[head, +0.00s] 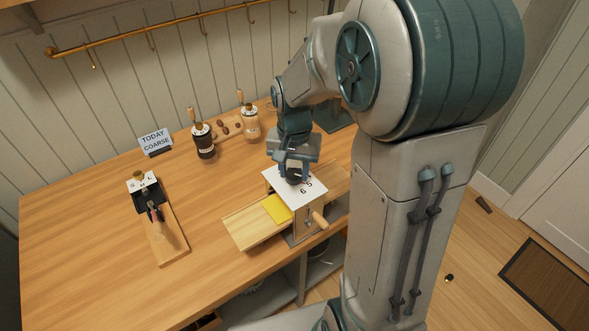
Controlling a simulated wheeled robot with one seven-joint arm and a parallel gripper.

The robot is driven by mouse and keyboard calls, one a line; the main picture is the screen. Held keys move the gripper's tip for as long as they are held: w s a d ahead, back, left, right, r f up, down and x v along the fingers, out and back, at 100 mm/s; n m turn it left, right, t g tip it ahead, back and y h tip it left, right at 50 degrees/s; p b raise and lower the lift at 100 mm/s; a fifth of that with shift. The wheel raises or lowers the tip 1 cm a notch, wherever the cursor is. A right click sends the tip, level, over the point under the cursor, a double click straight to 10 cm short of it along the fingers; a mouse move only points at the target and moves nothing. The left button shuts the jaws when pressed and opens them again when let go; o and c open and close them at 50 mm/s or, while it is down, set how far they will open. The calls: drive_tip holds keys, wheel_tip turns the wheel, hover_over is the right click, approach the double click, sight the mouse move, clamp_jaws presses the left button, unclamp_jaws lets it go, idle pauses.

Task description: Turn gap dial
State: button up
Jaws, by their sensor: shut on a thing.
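The gap dial's white numbered plate (289,193) tops a wooden device on the table, with digits such as 5 and 6 showing near its front corner. My gripper (293,177) points down over the middle of this plate and is shut on a small dark knob there. The knob is mostly hidden by the fingers, so its pointing direction cannot be told. A sign (155,140) at the back of the table reads "TODAY COARSE".
A wooden side handle (320,220) and a board with a yellow piece (276,208) adjoin the device. Two hand grinders (203,140) (250,123) stand behind. The table's left front is clear.

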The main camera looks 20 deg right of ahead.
sight(294, 174)
drive_tip(key=shift+n, duration=0.6)
drive_tip(key=shift+r, duration=0.1)
drive_tip(key=o, duration=1)
wheel_tip(294, 174, up, 14)
drive_tip(key=shift+f+b, duration=0.15)
drive_tip(key=shift+b, duration=0.25)
drive_tip(key=shift+s, duration=0.1)
drive_tip(key=s+f+n+t, duration=0.1)
drive_tip(key=s+f, duration=0.1)
drive_tip(key=s, duration=0.2)
drive_tip(key=s+f+n+t, duration=0.1)
drive_tip(key=s+f+n, duration=0.1)
drive_tip(key=s, duration=0.3)
drive_tip(key=s+f+n+t, duration=0.1)
drive_tip(key=s+f, duration=0.1)
drive_tip(key=s, duration=0.3)
drive_tip(key=shift+s+n, duration=0.15)
drive_tip(key=shift+n, duration=0.15)
